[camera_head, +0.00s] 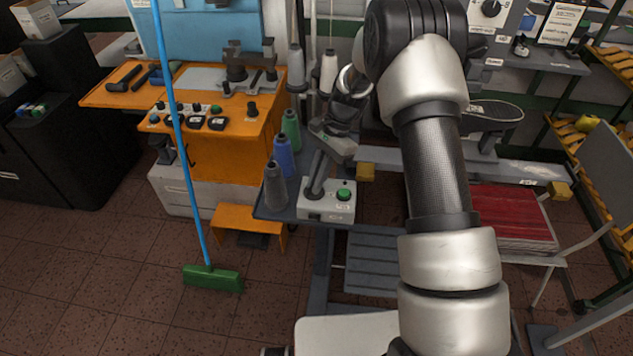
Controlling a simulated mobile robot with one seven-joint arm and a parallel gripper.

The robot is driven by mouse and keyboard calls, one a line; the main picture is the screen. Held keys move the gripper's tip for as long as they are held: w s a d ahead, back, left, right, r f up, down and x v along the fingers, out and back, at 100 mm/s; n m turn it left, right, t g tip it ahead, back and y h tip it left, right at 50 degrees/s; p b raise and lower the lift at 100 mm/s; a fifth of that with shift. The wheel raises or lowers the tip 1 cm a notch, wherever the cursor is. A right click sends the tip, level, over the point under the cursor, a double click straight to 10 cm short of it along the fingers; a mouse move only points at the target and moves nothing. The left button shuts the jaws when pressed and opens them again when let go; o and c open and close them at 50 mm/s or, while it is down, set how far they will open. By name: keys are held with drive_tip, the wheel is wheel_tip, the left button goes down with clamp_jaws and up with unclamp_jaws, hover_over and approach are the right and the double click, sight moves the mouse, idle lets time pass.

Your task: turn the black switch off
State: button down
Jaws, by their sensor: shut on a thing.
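A small light grey control box (327,208) stands at the front corner of the grey machine table, with a green button on its right side. The black switch (314,193) is on the left of its top, mostly hidden by my fingers. My gripper (316,183) reaches down onto the box from above, tilted, with its fingertips at the switch. It is shut on the switch. The switch's setting cannot be made out.
Thread cones in grey, blue and green (284,156) stand close left of my gripper. An orange workbench (212,140) with tools and buttons is further left. A blue-handled green broom (212,278) stands in front of it. A red stack (505,215) lies right of my arm.

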drive_tip(key=n+g+h+b, duration=0.1)
drive_tip(key=n, duration=0.3)
drive_tip(key=shift+w+a+n, duration=0.1)
drive_tip(key=shift+w+n, duration=0.05)
drive_tip(key=shift+n, duration=0.15)
drive_tip(key=shift+a+n+g+h, duration=0.15)
drive_tip(key=shift+n+h, duration=0.25)
drive_tip(key=shift+n, duration=0.6)
drive_tip(key=shift+n+g+h, duration=0.25)
drive_tip(key=shift+n+h, duration=0.15)
drive_tip(key=shift+n, duration=0.6)
drive_tip(key=c, duration=1.9)
unclamp_jaws()
drive_tip(key=shift+o, duration=0.2)
drive_tip(key=v, duration=1.7)
drive_tip(key=shift+r, duration=0.25)
drive_tip(key=shift+a, duration=0.1)
